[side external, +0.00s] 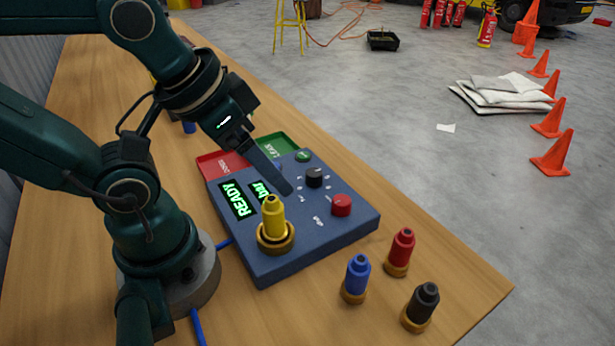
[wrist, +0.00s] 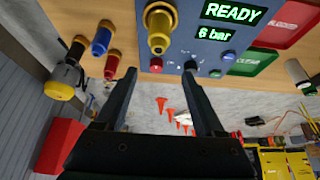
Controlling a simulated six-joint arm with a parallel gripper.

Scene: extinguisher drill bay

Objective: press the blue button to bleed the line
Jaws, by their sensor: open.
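The blue control box (side external: 285,255) lies on the wooden table, and its display (wrist: 229,22) reads READY and 6 bar. I cannot tell whether the fingers touch the box.
A yellow fitting (side external: 273,220) stands upright on the box near a red knob (side external: 341,205). Blue (side external: 356,275), red (side external: 401,248) and black (side external: 424,303) fittings stand in front. Red (side external: 222,165) and green (side external: 277,146) trays lie behind. Orange cones (side external: 552,155) stand on the floor.

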